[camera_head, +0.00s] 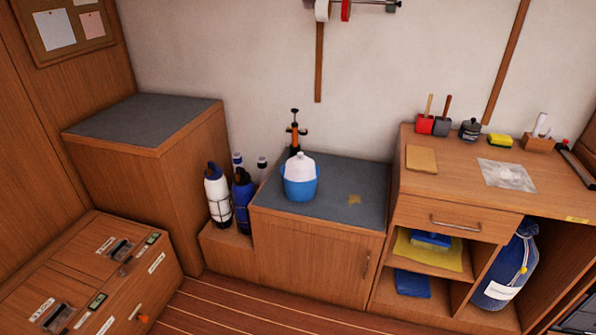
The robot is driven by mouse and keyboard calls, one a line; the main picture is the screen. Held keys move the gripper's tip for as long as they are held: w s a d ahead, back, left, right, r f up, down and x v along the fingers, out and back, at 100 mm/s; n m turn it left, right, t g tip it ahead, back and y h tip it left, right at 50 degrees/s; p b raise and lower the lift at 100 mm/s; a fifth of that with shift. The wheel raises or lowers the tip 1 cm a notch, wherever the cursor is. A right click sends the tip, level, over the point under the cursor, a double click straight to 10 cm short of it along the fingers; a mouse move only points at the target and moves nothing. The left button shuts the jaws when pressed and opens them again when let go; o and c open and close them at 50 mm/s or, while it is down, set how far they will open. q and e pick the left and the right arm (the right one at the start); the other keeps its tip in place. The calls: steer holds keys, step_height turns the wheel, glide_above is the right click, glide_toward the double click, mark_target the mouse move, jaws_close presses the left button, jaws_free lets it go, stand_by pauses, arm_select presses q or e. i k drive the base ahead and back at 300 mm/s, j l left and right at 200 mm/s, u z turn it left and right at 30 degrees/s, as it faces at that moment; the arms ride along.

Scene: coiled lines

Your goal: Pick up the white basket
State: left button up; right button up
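I see no white basket in the head view. The nearest thing in look is a rounded container (299,178) with a blue lower part and a white upper part, upright on the grey top of the low middle cabinet (365,206). I cannot tell whether it is a basket. Neither of my grippers is in view.
An orange-black pump (295,135) stands behind the container. Several bottles, one white and blue (216,192), stand left of the cabinet. A wooden desk (450,170) at the right holds brushes, a yellow sponge (500,141) and a plastic bag (507,175). Striped floor (240,308) is clear in front.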

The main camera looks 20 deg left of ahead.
mark_target(299, 169)
steer(key=i+j, duration=0.4)
steer(key=i+j+z, duration=0.15)
steer(key=i+j, duration=0.3)
steer(key=j, duration=0.15)
steer(key=i+j, duration=0.35)
steer(key=j, duration=0.2)
steer(key=z, duration=0.05)
